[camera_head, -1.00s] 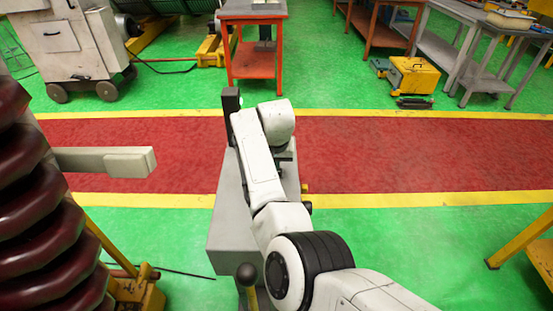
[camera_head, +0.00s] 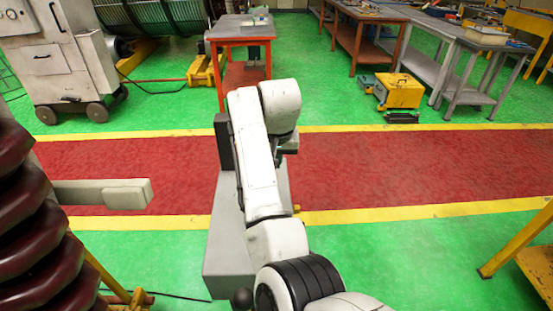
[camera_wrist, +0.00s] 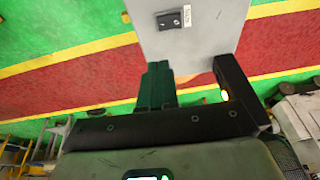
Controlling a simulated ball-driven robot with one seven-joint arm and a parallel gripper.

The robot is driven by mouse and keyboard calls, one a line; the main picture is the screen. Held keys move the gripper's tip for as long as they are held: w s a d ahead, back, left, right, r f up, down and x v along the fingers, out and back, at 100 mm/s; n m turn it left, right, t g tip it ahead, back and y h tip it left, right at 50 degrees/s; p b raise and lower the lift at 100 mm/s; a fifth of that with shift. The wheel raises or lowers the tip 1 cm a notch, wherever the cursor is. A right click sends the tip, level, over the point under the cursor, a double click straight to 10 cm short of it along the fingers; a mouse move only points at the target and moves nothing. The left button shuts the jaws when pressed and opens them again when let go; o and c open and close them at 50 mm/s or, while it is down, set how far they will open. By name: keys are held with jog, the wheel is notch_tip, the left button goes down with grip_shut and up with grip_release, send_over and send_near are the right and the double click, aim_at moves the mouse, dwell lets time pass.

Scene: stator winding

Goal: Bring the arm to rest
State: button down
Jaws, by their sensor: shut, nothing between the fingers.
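My white arm reaches forward from the bottom of the head view and bends down at its wrist. My gripper hangs under the wrist there, and its fingers are mostly hidden by the arm links. In the wrist view my gripper (camera_wrist: 158,85) shows as two dark green fingers side by side, shut with nothing between them. A light grey box (camera_wrist: 190,25) with a black switch lies beyond the fingertips. In the head view a grey box-shaped body (camera_head: 228,240) stands beneath and left of my arm; I cannot tell whether it is the same box.
Dark red coils (camera_head: 30,220) and a pale bar (camera_head: 105,194) stand at left. An orange table (camera_head: 240,32) and a white wheeled cabinet (camera_head: 68,60) stand behind. Workbenches (camera_head: 480,70) and a yellow case (camera_head: 398,90) are at back right.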

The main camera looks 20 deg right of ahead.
jog(key=shift+s+r, duration=0.1)
jog(key=shift+r, duration=0.2)
